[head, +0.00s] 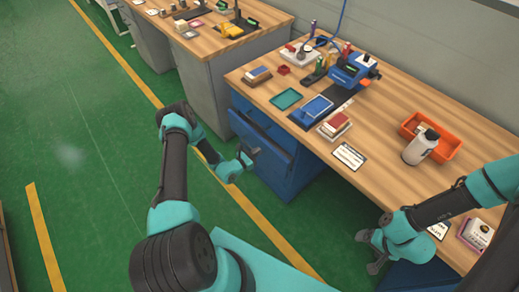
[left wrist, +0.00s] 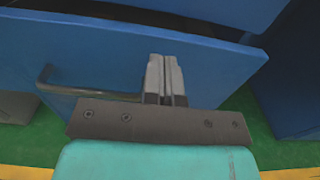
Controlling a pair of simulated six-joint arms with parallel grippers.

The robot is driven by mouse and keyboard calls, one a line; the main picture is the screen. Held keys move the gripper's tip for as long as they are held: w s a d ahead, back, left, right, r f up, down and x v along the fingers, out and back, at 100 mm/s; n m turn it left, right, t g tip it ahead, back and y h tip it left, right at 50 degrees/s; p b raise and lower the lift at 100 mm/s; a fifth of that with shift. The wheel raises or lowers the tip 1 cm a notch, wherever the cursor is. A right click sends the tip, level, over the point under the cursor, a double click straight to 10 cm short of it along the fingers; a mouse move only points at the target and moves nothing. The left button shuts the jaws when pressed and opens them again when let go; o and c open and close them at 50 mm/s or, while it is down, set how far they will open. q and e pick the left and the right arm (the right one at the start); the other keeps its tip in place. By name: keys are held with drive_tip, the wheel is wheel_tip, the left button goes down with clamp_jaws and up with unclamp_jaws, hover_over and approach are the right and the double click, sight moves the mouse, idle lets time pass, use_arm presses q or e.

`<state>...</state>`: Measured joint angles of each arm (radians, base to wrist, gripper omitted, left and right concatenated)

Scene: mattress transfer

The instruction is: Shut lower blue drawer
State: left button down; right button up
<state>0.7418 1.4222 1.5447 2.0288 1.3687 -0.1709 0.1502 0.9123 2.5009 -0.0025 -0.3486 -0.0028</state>
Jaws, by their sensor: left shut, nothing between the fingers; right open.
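The lower blue drawer (head: 262,141) is in the blue cabinet under the wooden workbench in the head view. It stands out from the cabinet, with a dark gap behind its front. In the left wrist view the drawer front (left wrist: 110,60) fills the upper middle, with a dark bar handle (left wrist: 75,91) at its left. My left gripper (head: 251,155) is shut and empty in front of the drawer; its fingers (left wrist: 166,75) overlap the drawer front, and I cannot tell whether they touch it. My right gripper (head: 370,252) is open and empty by the workbench's front edge.
A second bench (head: 205,50) stands behind at the left. The green floor is clear at the left.

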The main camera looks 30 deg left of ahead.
use_arm(q)
drive_tip(key=v, duration=1)
drive_tip(key=shift+s+a, duration=0.15)
drive_tip(key=shift+s, duration=0.2)
